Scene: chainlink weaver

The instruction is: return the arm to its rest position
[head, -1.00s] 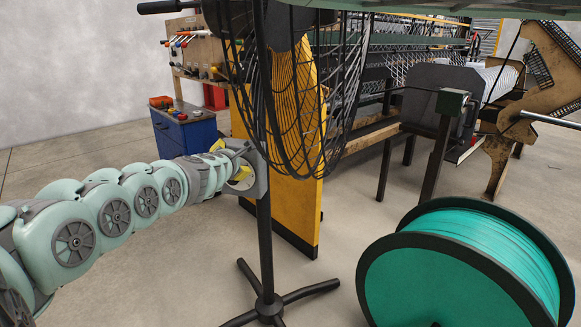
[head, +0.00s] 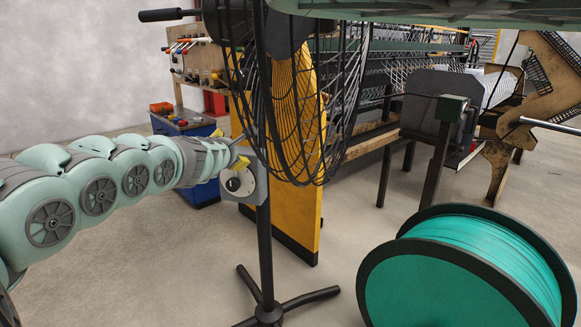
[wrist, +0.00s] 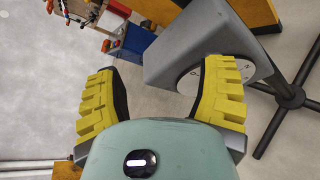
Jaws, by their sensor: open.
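My arm reaches in from the left in the head view, with my gripper (head: 229,149) at its end, just above and to the left of the fan's grey control box (head: 255,182). The control box (wrist: 200,45) lies beyond the right finger, which overlaps the dial (wrist: 240,70). The fingers look apart from the dial, though the exact gap is unclear.
The black fan cage (head: 290,100) and its stand (head: 266,250) are close to my gripper. A yellow panel (head: 300,215) stands behind. A green spool (head: 460,270) stands at lower right. A blue cabinet (head: 203,193) is behind my arm. Bare floor lies at lower left.

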